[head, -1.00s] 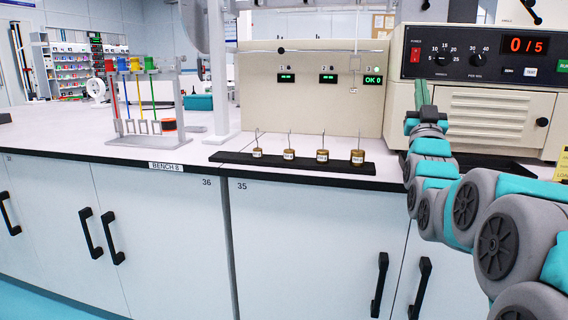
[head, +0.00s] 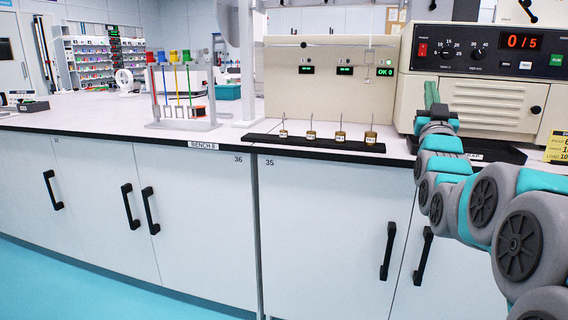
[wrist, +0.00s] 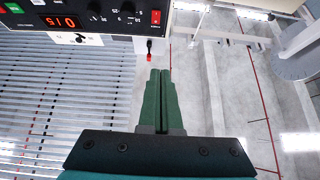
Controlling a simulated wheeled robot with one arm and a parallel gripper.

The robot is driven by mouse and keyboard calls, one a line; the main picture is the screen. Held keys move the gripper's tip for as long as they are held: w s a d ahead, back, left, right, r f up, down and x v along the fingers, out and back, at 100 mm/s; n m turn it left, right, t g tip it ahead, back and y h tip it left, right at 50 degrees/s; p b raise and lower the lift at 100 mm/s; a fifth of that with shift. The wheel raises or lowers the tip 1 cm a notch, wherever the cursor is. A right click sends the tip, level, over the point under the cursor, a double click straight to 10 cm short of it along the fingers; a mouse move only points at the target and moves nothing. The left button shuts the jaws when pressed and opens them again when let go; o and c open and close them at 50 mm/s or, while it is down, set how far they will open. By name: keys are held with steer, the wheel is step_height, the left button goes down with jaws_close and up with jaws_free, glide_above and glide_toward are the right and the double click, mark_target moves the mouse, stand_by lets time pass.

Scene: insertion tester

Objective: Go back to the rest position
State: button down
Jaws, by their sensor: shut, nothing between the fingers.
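My gripper (head: 432,92) is raised in front of the insertion tester (head: 482,93) at the right of the head view. Its green fingers are shut with nothing between them. They also show shut, side by side, in the wrist view (wrist: 160,100). The tester is a beige machine with a dark panel, knobs and a red display (head: 522,41); part of its panel shows upside down in the wrist view (wrist: 85,18).
A black strip (head: 262,139) with several brass weights (head: 340,137) lies at the bench front. A beige board (head: 330,95) with green displays stands behind. A rack with coloured handles (head: 183,122) stands left. Cabinets with black handles (head: 131,205) front the bench. The floor (head: 90,285) at lower left is clear.

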steer(key=s+a+f+n+g+y+p, duration=0.15)
steer(key=s+a+f+g, duration=0.3)
steer(key=f, duration=0.45)
steer(key=s+a+f+g+y, duration=0.25)
steer(key=a+f+g, duration=0.2)
steer(key=f, duration=0.55)
steer(key=s+a+f+n+g+y+p, duration=0.15)
steer(key=s+a+f+g, duration=0.3)
steer(key=f, duration=0.45)
steer(key=s+a+f+g, duration=0.1)
steer(key=s+f+g, duration=0.2)
steer(key=s, duration=0.9)
steer(key=s+a+f+g, duration=0.2)
steer(key=s+f+g, duration=0.2)
steer(key=s, duration=0.8)
steer(key=s+a+f+g+p, duration=0.1)
steer(key=s+f+g, duration=0.3)
steer(key=s, duration=0.7)
steer(key=shift+s+a+f+g+y, duration=0.15)
steer(key=shift+s+a+g+y, duration=0.25)
steer(key=shift+g, duration=0.35)
steer(key=shift+d, duration=0.1)
